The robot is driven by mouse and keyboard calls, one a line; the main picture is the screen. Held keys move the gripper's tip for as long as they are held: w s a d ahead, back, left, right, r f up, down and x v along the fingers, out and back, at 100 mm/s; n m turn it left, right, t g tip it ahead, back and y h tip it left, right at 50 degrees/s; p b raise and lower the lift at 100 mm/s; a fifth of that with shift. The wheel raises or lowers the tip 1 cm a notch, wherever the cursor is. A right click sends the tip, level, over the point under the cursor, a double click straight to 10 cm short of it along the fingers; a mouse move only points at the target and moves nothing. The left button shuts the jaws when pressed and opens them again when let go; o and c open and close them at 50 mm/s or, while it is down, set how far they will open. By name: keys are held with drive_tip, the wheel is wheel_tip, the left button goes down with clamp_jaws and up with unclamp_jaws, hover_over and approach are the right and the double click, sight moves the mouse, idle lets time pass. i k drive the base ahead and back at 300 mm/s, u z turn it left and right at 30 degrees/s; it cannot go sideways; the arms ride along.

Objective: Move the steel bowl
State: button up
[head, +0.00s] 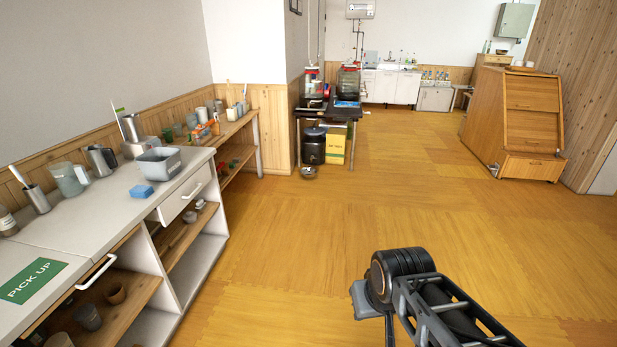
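A small shiny metal bowl (308,172), which looks like the steel bowl, sits on the floor in front of the black drum under the dark table (328,112). It is small and far off, so I cannot tell what is in it. Two clear jars with red parts stand on that table, the left jar (312,86) and the right jar (348,82). My arm shows at the bottom right, well short of the table. My gripper is not in view.
A long white counter (100,215) with a green "PICK UP" sign (32,281) runs along the left. A black drum (314,145) and a yellow box (335,147) stand under the table. A wooden cabinet (533,125) is at the right. The middle floor is clear.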

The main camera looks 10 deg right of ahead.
sight(307, 172)
drive_tip(key=z, duration=0.35)
drive_tip(key=k, duration=0.5)
drive_tip(key=z, duration=0.65)
drive_tip(key=i, duration=4.2)
drive_tip(key=u, duration=0.25)
drive_tip(key=i, duration=2.2)
drive_tip(key=u, duration=0.7)
drive_tip(key=i, duration=1.6)
drive_tip(key=u, duration=1.85)
drive_tip(key=i, duration=1.15)
drive_tip(key=u, duration=1.2)
drive_tip(key=i, duration=0.4)
drive_tip(key=u, duration=0.1)
